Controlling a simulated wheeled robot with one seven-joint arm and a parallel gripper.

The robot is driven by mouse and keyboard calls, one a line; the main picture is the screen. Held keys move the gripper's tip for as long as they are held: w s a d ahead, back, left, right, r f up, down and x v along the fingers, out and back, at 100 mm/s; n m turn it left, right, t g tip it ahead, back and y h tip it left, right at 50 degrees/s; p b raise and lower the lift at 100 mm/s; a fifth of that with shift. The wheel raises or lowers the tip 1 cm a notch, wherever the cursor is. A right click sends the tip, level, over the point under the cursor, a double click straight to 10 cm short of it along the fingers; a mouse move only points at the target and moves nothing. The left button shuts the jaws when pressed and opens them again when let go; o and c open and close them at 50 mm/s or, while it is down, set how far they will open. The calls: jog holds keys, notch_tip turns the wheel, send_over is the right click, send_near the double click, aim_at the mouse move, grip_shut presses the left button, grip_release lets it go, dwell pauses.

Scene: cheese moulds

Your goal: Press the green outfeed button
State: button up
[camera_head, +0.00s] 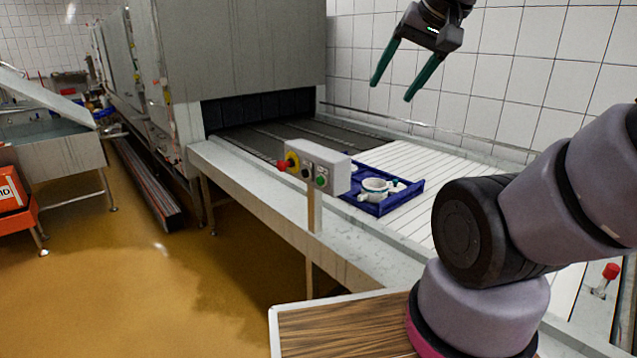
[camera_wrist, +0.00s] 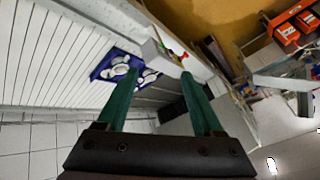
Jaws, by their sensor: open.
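The green button (camera_head: 320,181) is at the right end of the front face of a grey control box (camera_head: 335,178). The box stands on a post at the conveyor's near edge. A red mushroom button on a yellow base (camera_head: 291,161) is at the face's left end, and a dark button (camera_head: 305,172) sits between them. My gripper (camera_head: 391,91) is open and empty, high above the conveyor, apart from the box and to its upper right.
A blue crate (camera_head: 414,190) with white moulds lies on the slatted conveyor (camera_head: 455,165) right behind the box. A large grey machine (camera_head: 240,45) stands at the back left. A tiled wall is behind the conveyor. The floor in front of the box is clear.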

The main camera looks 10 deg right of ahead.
grip_shut()
dwell(1.5)
